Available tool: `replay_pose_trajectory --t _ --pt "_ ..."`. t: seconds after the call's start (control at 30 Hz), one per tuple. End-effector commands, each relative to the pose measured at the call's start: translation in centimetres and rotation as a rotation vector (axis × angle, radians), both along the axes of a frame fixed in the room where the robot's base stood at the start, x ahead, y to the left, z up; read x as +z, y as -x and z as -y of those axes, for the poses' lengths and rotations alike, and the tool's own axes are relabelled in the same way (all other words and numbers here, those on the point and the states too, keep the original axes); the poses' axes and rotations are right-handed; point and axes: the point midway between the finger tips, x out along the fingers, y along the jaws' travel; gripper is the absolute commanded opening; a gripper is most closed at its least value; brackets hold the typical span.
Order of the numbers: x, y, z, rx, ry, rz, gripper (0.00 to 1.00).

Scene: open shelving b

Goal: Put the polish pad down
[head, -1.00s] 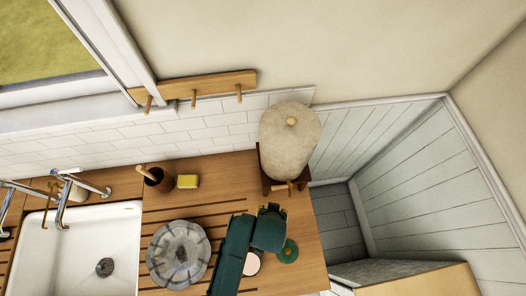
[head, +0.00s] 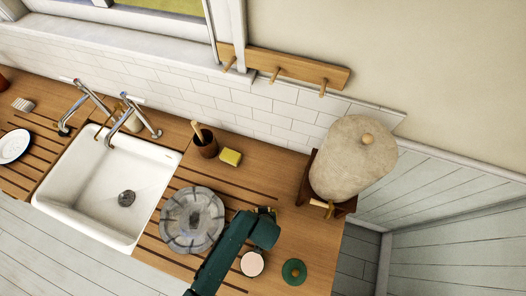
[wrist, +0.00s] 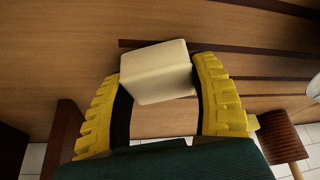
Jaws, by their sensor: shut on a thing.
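A cream block, which I take to be the polish pad (wrist: 155,72), sits between the yellow ribbed fingers of my gripper in the wrist view. My gripper (wrist: 160,95) is shut on it. In the head view my gripper (head: 266,211) is over the wooden counter (head: 262,185), right of the grey ribbed round dish. The pad is not clearly visible there, hidden by the gripper. I cannot tell whether the pad touches the counter.
The grey dish (head: 192,220) stands left of my arm. A yellow sponge (head: 230,157) and brown cup (head: 205,143) are behind it. A pale pink disc (head: 252,263) and green disc (head: 294,272) lie in front. A wooden stand (head: 305,190) holds a stone-like lidded object (head: 352,158). The sink (head: 110,175) is left.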

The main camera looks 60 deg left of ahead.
Motion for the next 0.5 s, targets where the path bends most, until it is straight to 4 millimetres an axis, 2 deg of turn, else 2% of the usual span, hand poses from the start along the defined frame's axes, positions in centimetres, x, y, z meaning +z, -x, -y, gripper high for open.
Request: replay_pose_trajectory --t 0.27,0.3,0.43,0.5 --pt "-0.23 -0.04 -0.01 0.000 0.000 0.001 0.24" --pt "-0.27 -0.03 0.00 0.000 0.000 0.001 0.64" --pt "-0.18 -0.03 0.00 0.000 0.000 0.001 0.89" --pt "-0.18 -0.03 0.00 0.000 0.000 0.001 0.89"
